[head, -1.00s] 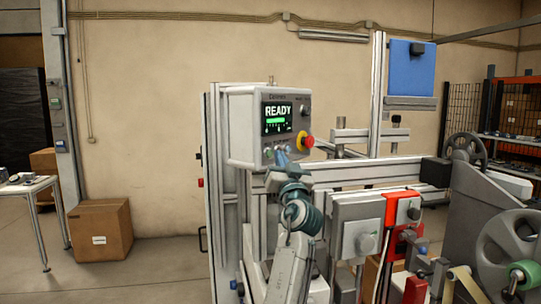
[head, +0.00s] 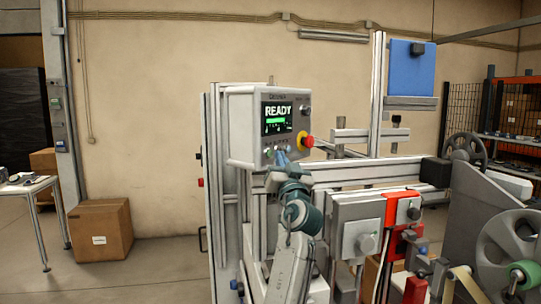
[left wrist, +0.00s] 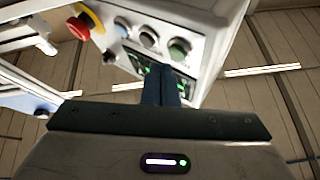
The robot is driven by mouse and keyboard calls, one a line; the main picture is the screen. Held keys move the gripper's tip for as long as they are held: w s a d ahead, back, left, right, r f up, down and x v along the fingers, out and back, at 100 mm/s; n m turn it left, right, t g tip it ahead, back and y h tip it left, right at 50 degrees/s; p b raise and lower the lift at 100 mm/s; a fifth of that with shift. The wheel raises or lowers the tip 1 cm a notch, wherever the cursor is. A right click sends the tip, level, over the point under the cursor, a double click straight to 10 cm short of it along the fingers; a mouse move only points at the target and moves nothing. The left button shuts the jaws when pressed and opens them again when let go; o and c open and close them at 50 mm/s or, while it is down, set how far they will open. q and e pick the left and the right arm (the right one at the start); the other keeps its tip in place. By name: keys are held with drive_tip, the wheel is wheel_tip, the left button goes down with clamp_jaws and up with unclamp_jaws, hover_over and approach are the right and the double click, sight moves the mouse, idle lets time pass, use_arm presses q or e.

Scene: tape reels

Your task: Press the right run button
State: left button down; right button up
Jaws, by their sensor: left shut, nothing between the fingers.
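The control box (head: 242,126) stands on the machine frame, its screen (head: 278,117) reading READY. A row of small round buttons sits below the screen, partly hidden by my left gripper (head: 281,157). My right gripper is out of view.
A red emergency stop (head: 307,141) on a yellow base sits right of the buttons. A metal rail (head: 365,172) and red-and-grey machine parts lie to the right. A cardboard box (head: 100,230) stands on the floor at left, with open floor around it.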

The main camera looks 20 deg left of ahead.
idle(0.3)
use_arm(q)
drive_tip(key=shift+w+a+b, duration=0.15)
drive_tip(key=shift+a+b, duration=0.2)
drive_tip(key=shift+a, duration=0.1)
drive_tip(key=shift+w+a, duration=0.1)
drive_tip(key=shift+a, duration=0.2)
idle(0.6)
drive_tip(key=shift+b, duration=0.3)
drive_tip(key=shift+s+d+b, duration=0.25)
drive_tip(key=shift+d+b, duration=0.3)
drive_tip(key=shift+d, duration=0.2)
